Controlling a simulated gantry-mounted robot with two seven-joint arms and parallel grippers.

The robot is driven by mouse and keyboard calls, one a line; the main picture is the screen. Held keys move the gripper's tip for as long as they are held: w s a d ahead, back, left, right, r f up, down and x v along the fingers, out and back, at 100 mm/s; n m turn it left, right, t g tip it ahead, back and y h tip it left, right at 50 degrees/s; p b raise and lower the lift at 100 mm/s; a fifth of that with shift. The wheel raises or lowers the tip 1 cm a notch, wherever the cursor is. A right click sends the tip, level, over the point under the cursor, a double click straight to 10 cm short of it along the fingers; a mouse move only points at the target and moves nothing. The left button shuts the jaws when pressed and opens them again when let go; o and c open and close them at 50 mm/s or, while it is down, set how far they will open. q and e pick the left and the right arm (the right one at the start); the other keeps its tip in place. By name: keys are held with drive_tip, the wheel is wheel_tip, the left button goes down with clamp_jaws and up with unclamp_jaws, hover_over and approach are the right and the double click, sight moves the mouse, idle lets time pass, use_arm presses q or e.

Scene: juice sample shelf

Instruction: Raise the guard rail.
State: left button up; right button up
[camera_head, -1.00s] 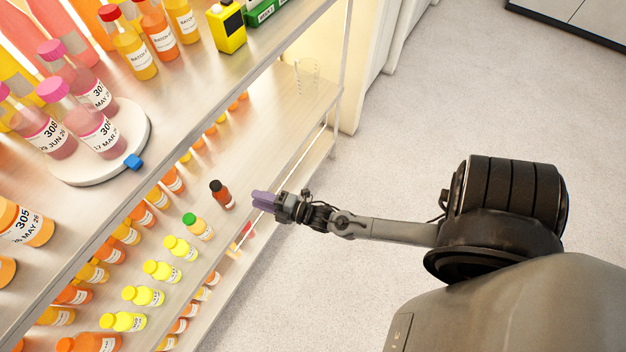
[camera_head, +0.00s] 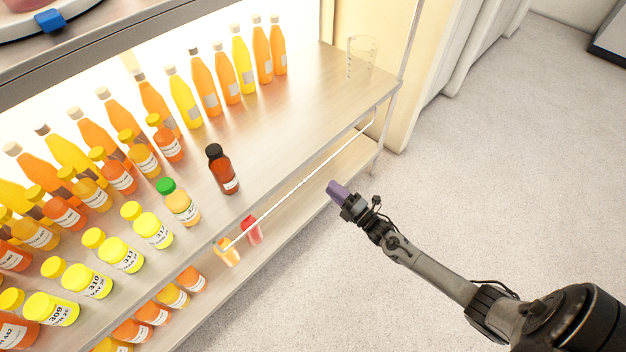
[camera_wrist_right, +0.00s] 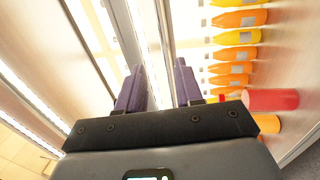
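The guard rail (camera_head: 300,184) is a thin pale bar with bent ends. It hangs low along the front of the middle shelf (camera_head: 305,115), slightly below the shelf's front edge. My right gripper (camera_head: 337,190), with purple fingers, is in front of the rail, to its right in the head view, and looks apart from it. In the right wrist view my right gripper (camera_wrist_right: 160,85) has its fingers spread with nothing held. Long pale and metal bars run up the picture beyond the gap; I cannot tell which is the rail. My left gripper is out of view.
A dark red bottle (camera_head: 222,170) and a green-capped bottle (camera_head: 178,203) stand near the shelf's front edge. Several juice bottles fill the shelf's left and back. A clear beaker (camera_head: 361,58) stands at its right end. The floor (camera_head: 480,150) on the right is open.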

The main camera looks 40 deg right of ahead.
drive_tip(key=b+x, duration=0.4)
drive_tip(key=x, duration=0.7)
drive_tip(key=shift+f+b, duration=0.25)
drive_tip(key=shift+b, duration=0.1)
clamp_jaws()
